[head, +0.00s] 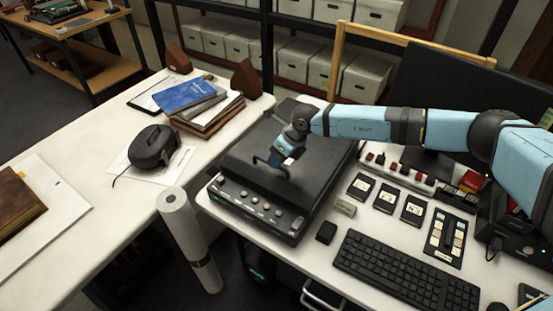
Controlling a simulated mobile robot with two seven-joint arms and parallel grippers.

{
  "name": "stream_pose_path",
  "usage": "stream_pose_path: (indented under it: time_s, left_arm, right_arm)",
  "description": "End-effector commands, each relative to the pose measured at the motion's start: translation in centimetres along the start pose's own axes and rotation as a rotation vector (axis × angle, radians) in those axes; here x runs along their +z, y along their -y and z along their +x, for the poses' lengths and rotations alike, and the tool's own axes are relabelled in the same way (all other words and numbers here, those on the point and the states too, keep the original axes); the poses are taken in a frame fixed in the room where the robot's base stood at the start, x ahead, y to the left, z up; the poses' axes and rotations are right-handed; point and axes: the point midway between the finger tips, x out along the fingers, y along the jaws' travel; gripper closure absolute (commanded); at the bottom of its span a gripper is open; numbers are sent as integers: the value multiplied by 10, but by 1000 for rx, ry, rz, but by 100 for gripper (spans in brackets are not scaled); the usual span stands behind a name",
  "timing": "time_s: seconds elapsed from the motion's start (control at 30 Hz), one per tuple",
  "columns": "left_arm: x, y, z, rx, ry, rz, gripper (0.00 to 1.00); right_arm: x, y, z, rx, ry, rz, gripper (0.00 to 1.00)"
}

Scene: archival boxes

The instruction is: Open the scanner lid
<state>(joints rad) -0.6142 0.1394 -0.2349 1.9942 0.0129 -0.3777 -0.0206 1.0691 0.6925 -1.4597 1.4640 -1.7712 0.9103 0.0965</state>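The black scanner (255,207) sits on the white desk, with a row of round buttons along its front panel. Its dark lid (325,150) lies flat and looks closed. My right arm reaches in from the right, and my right gripper (272,165) is over the lid's front left part, very close to its surface. The fingers are small and dark against the lid, so I cannot tell whether they are open or shut, or whether they touch it.
A keyboard (405,272), a mouse-sized black block (326,232) and several small cards stand right of the scanner. A paper roll (184,235) stands in front of the left table. Books (187,95) and a black device (153,146) lie on that table. A dark monitor (460,85) stands behind my arm.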

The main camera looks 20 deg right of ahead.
Motion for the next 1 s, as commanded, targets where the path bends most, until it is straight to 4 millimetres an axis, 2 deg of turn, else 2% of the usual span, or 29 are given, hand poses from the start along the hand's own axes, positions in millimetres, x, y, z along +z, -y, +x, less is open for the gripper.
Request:
stream_pose_path:
  time_s: [0.2,0.47,0.63,0.87,1.0]
  left_arm:
    - [0,0,0,0,1,0,100]
    - [0,0,0,0,2,0,100]
    - [0,0,0,0,2,0,100]
    - [0,0,0,0,1,0,100]
    - [-1,0,-1,0,1,0,100]
  right_arm:
    - [0,0,16,0,-1,-1,61]
    - [0,0,16,0,0,0,61]
    - [0,0,16,0,0,0,98]
    - [0,0,15,2,0,0,100]
    - [3,1,8,17,1,8,100]
